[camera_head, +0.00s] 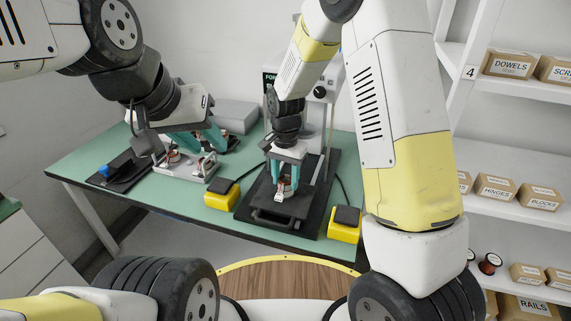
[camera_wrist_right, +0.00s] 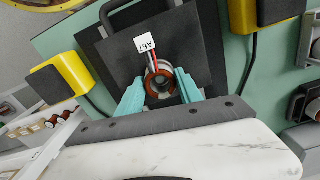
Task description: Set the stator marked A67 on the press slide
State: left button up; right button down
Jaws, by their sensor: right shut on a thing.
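The A67 stator, a copper-wound ring (camera_wrist_right: 158,83) with red leads and a white tag reading A67 (camera_wrist_right: 145,44), is held between the teal fingers of my right gripper (camera_wrist_right: 160,93). In the head view my right gripper (camera_head: 285,184) points down over the press slide (camera_head: 283,204), shut on the stator, which is mostly hidden there. The dark plate of the press lies behind the stator in the wrist view; I cannot tell whether they touch. My left gripper (camera_head: 198,143), teal fingers spread apart, is over a light tray (camera_head: 185,170) holding other stators.
The press (camera_head: 328,125) stands on the green table (camera_head: 160,200). Yellow boxes with dark tops stand left (camera_head: 221,194) and right (camera_head: 345,224) of its base. A black mat (camera_head: 125,172) with a blue item lies far left. Shelves (camera_head: 520,210) with labelled boxes stand at right.

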jog(key=c, duration=0.7)
grip_release()
notch_tip(320, 180, up, 8)
jog(key=shift+f, duration=0.1)
